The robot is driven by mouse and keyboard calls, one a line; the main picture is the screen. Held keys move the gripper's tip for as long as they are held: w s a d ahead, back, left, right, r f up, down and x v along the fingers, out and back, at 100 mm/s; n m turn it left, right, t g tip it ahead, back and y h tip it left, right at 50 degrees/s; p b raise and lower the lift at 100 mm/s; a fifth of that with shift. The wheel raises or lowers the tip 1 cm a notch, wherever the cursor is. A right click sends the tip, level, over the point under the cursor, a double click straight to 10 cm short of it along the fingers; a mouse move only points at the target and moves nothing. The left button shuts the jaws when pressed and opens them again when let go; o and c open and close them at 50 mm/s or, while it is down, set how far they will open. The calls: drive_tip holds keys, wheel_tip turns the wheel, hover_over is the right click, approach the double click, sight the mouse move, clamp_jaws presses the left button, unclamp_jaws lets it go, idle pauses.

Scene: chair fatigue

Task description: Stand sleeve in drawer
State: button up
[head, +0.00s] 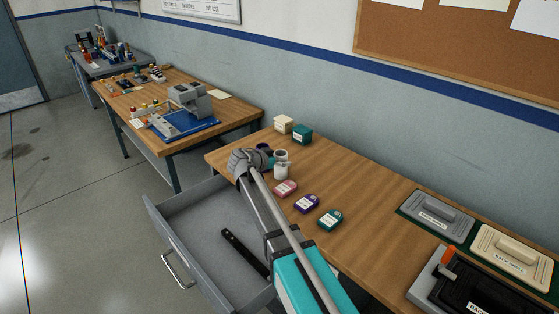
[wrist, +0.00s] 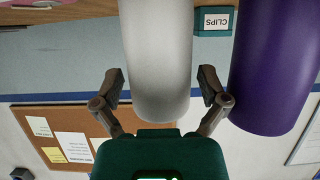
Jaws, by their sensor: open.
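A white cylindrical sleeve (head: 281,165) stands upright on the wooden bench near its left end. In the wrist view the white sleeve (wrist: 157,50) lies between the two fingers of my gripper (wrist: 161,78), which are open with a gap visible at each side. A dark purple cylinder (head: 263,149) stands just behind, partly hidden by my arm; it also shows large at the right of the wrist view (wrist: 275,65). My gripper in the head view is mostly hidden by my wrist. The grey drawer (head: 178,222) is pulled open below the bench, with a black strip (head: 244,252) lying in it.
Pink (head: 286,188), purple (head: 306,203) and teal (head: 330,219) labelled blocks lie on the bench near the sleeve. A cream box (head: 284,123) and a teal box (head: 302,134) stand at the back. Lidded trays (head: 437,214) are at the right. Much of the drawer floor is bare.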

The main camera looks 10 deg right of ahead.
drive_tip(key=shift+r, duration=0.2)
drive_tip(key=shift+s+a+r+p, duration=0.15)
drive_tip(key=shift+s+a+p, duration=0.1)
drive_tip(key=shift+p, duration=0.1)
drive_tip(key=p+v, duration=0.4)
drive_tip(key=v, duration=0.7)
drive_tip(key=shift+a, duration=0.1)
idle(0.3)
